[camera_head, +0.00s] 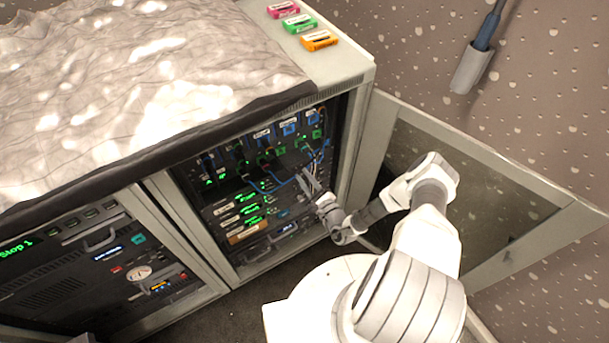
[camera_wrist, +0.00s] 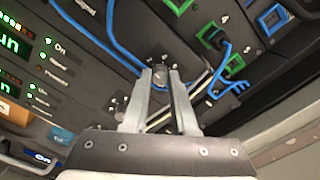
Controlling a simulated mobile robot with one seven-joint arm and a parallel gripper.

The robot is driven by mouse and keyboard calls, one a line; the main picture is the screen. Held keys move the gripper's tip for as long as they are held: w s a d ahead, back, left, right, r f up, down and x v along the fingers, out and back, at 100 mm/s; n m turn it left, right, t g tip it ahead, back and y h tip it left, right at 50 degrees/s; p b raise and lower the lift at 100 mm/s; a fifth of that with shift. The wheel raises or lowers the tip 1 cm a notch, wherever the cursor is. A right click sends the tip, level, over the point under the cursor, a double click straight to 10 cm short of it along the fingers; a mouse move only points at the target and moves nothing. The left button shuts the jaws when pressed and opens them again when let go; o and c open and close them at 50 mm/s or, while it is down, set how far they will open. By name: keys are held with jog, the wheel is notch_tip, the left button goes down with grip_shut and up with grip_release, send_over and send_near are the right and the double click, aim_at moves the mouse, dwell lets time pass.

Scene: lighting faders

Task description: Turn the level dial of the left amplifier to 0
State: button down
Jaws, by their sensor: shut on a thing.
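My gripper (camera_head: 310,180) reaches into the open right-hand rack bay. In the wrist view its two fingers (camera_wrist: 160,76) are close together around a small grey round knob (camera_wrist: 158,77) on a dark panel (camera_wrist: 128,68). The knob is partly hidden by the fingertips, and I cannot read its pointer or scale. I cannot tell from its markings whether this panel is the left amplifier. In the head view the knob is hidden by my gripper.
Blue cables (camera_wrist: 113,42) run beside the fingers. Green connectors (camera_wrist: 212,36) and a blue connector (camera_wrist: 273,18) sit close by. An open cabinet door (camera_head: 480,150) stands to the right. Another rack unit (camera_head: 100,250) with a white dial (camera_head: 140,272) is at left.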

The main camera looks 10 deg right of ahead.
jog(key=n+p, duration=0.2)
jog(key=n, duration=0.3)
jog(key=shift+r+n, duration=0.15)
jog(key=shift+n, duration=0.15)
jog(key=n+p, duration=0.1)
jog(key=n, duration=0.3)
jog(key=shift+n, duration=0.4)
jog(key=c, duration=0.7)
grip_release()
jog(key=shift+d, duration=0.1)
